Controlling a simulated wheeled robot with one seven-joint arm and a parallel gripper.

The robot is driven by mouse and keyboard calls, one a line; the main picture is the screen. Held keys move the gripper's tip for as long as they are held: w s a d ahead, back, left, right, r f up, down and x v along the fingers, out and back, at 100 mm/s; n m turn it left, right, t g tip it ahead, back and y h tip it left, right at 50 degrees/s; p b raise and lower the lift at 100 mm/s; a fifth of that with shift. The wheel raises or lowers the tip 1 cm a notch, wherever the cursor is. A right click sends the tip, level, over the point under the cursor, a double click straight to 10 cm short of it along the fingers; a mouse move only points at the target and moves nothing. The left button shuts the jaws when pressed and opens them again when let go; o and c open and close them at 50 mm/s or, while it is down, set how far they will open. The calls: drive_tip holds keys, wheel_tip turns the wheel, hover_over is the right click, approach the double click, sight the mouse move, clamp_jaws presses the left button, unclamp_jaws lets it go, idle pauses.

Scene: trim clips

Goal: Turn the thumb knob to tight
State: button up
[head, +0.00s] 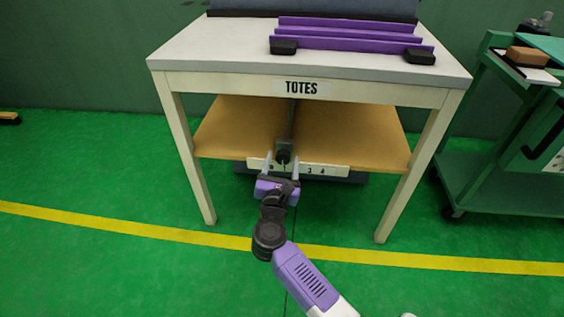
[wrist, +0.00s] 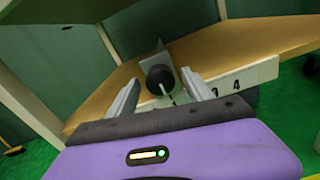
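The black round thumb knob (head: 283,155) sits on a small grey bracket at the front edge of the wooden shelf under the table. In the wrist view the knob (wrist: 160,77) shows a pale pointer line running down and slightly right from it. A white strip (head: 325,170) with printed numbers runs along the shelf edge below it; 3 and 4 are readable, the rest is partly covered. My gripper (head: 282,166) is open, its two fingers on either side of the knob's line. In the wrist view the fingers (wrist: 160,91) stand apart from the knob, with visible gaps.
The table (head: 180,56) marked TOTES stands over the shelf (head: 370,140), its legs to both sides. Purple rails (head: 350,33) lie on top. A green cart (head: 500,165) stands at the right. The green floor in front is clear, with a yellow line.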

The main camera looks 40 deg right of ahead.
drive_tip(key=p+v, duration=0.2)
drive_tip(key=v, duration=0.5)
drive_tip(key=shift+s+a+p, duration=0.25)
drive_tip(key=shift+a+p, duration=0.05)
drive_tip(key=shift+a, duration=0.05)
idle(0.4)
